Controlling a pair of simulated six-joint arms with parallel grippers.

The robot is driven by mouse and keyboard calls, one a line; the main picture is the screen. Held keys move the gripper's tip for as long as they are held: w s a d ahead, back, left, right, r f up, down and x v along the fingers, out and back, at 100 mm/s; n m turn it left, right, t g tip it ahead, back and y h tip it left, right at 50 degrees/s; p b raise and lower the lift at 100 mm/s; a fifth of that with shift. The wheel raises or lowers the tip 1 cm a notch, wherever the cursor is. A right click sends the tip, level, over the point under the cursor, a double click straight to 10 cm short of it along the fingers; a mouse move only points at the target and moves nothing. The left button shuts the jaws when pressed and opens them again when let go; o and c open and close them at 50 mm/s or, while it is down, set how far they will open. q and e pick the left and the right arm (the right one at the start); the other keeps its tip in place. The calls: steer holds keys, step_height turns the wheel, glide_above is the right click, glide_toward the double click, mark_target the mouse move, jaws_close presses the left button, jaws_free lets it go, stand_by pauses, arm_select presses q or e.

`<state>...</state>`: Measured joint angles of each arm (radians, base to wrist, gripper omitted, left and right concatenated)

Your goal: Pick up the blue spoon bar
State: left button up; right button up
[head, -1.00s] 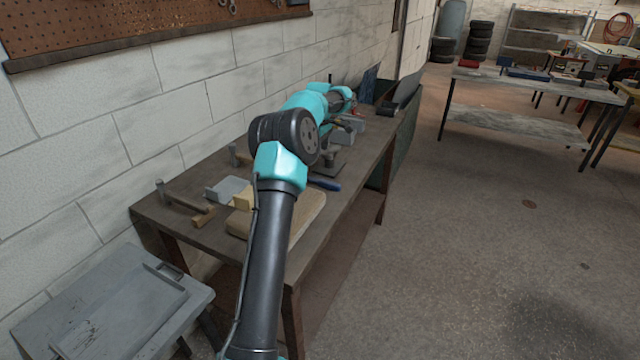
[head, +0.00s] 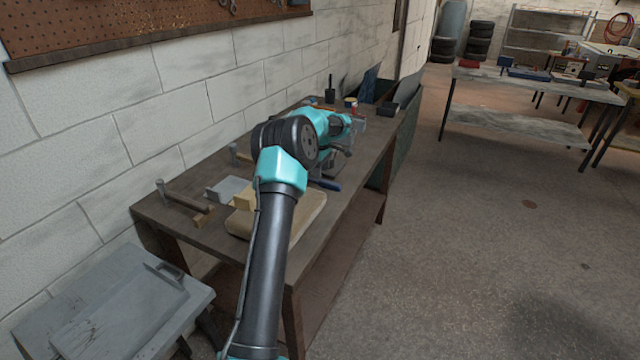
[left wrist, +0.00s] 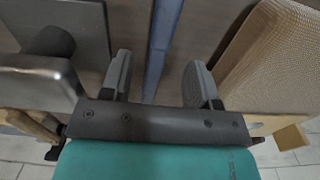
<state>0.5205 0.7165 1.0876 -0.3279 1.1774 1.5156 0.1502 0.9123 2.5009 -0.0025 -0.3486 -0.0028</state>
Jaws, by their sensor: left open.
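The blue spoon bar (head: 327,184) lies on the workbench, partly hidden by my left arm in the head view. In the left wrist view the blue spoon bar (left wrist: 162,40) is a long, narrow strip running away from the gripper, seen between the two fingers. My left gripper (left wrist: 158,84) is open, with one finger on each side of the bar and neither seen touching it. My right gripper is not in view.
A beige slab (head: 307,213) lies close beside the bar and fills the right of the left wrist view. A grey metal tool (left wrist: 35,83) stands on the left there. A yellow block (head: 244,201), a hammer (head: 185,200) and a grey block (head: 228,188) lie nearer on the bench.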

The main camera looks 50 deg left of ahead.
mark_target(314, 181)
arm_select(q)
steer(key=shift+f, duration=2.4)
steer(key=shift+c, duration=0.3)
jaws_close()
